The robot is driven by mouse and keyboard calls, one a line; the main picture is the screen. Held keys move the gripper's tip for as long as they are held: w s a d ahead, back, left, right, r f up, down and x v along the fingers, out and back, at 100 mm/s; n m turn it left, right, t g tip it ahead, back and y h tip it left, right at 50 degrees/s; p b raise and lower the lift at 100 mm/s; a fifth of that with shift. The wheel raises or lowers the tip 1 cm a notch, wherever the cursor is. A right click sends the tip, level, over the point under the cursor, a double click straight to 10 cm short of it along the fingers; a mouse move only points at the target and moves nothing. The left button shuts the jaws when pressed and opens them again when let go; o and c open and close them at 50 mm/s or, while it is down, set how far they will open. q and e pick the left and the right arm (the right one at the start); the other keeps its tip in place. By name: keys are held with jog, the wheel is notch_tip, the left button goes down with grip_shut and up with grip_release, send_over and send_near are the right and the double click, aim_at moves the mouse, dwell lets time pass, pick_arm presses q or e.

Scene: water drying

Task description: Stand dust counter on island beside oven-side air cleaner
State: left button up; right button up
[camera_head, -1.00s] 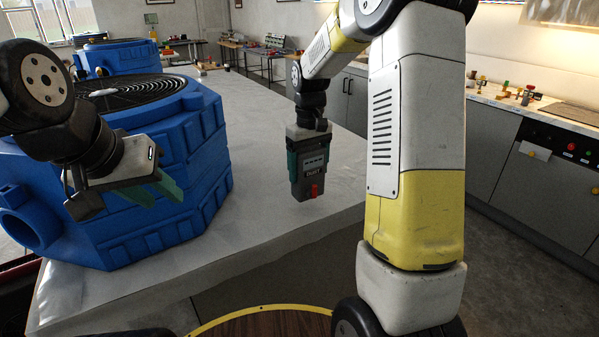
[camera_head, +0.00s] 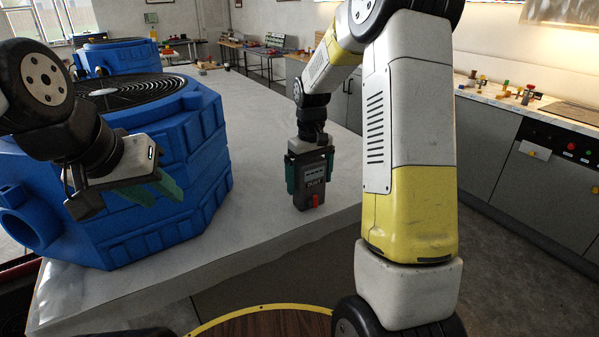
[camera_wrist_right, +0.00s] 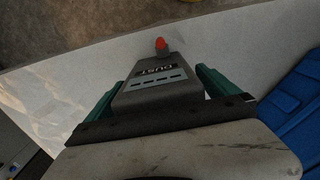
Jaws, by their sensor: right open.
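The dust counter (camera_head: 311,188) is a small grey box with a label, a display and a red tip at its lower front. It stands upright on the white-topped island (camera_head: 265,215), near its right edge. My right gripper (camera_head: 310,175) is over it from above, open, with a green finger at either side. The wrist view shows the counter (camera_wrist_right: 158,88) between the spread fingers. The near blue air cleaner (camera_head: 205,150), with a black round grille, stands left of the counter with a gap between. My left gripper (camera_head: 125,192) is open and empty before that cleaner.
A second blue air cleaner (camera_head: 118,52) stands farther back. A grey counter run (camera_head: 490,150) with a dark control panel (camera_head: 565,143) is at the right, across the floor. The island top behind the dust counter is mostly clear.

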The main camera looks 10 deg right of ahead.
aim_at(310, 160)
notch_tip(310, 160, up, 11)
jog(key=shift+r, duration=0.15)
jog(key=shift+s+r, duration=0.15)
jog(key=shift+r, duration=0.5)
jog(key=s+a+r+m+t+y, duration=0.1)
jog(key=s+r+t, duration=0.1)
jog(key=s, duration=1)
jog(key=s+a+r+m+t+y, duration=0.1)
jog(key=s+t, duration=0.3)
jog(key=s, duration=0.8)
jog(key=shift+r+m, duration=0.35)
jog(key=shift+m, duration=0.35)
